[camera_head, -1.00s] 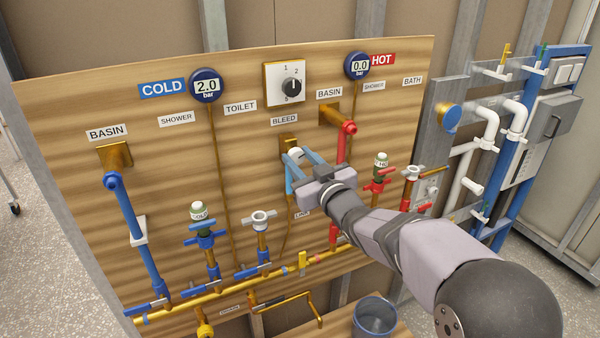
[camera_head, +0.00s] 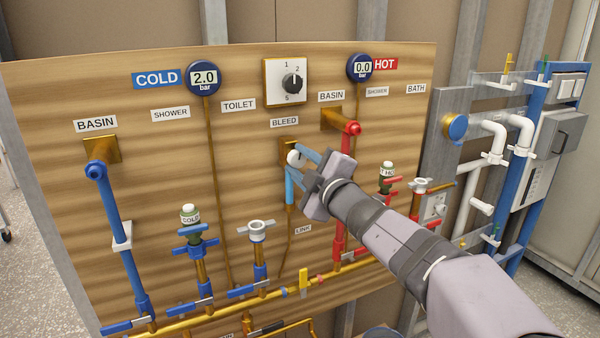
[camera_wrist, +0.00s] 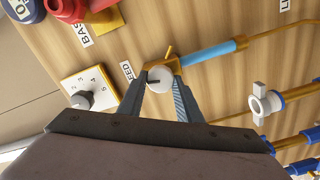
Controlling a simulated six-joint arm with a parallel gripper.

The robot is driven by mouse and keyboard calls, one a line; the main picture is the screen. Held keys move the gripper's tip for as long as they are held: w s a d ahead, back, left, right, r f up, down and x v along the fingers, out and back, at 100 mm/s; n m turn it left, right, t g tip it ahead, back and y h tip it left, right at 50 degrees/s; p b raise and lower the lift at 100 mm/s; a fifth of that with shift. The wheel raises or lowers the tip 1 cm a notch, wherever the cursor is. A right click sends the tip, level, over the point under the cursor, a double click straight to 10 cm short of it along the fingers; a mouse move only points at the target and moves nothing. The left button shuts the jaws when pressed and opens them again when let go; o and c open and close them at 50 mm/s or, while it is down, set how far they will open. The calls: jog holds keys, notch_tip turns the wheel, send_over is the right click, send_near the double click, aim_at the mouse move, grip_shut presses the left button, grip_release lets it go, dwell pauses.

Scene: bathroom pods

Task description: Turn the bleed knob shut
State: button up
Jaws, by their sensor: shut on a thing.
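The bleed knob (camera_head: 294,158) is a small white round knob on a brass fitting below the BLEED label (camera_head: 284,121), with a light blue pipe (camera_head: 290,187) running down from it. My gripper (camera_head: 303,160) reaches it from the right, with its blue-grey fingers around the knob. In the wrist view the white knob (camera_wrist: 160,79) sits between the two fingertips of my gripper (camera_wrist: 161,84), which are shut on it. A dark mark shows on the knob's face there. Part of the fitting behind is hidden.
A numbered dial (camera_head: 293,83) is above the knob. Blue-handled cold valves (camera_head: 195,245) and a brass pipe (camera_head: 265,292) lie below.

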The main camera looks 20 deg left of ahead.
jog(key=shift+f+n+b, duration=0.1)
jog(key=shift+n+b, duration=0.6)
jog(key=shift+n, duration=0.5)
jog(key=o, duration=1)
jog(key=shift+o, duration=0.2)
jog(key=shift+s, duration=0.1)
jog(key=b+v, duration=0.1)
jog(key=v, duration=0.6)
jog(key=shift+b, duration=0.3)
jog(key=shift+d, duration=0.2)
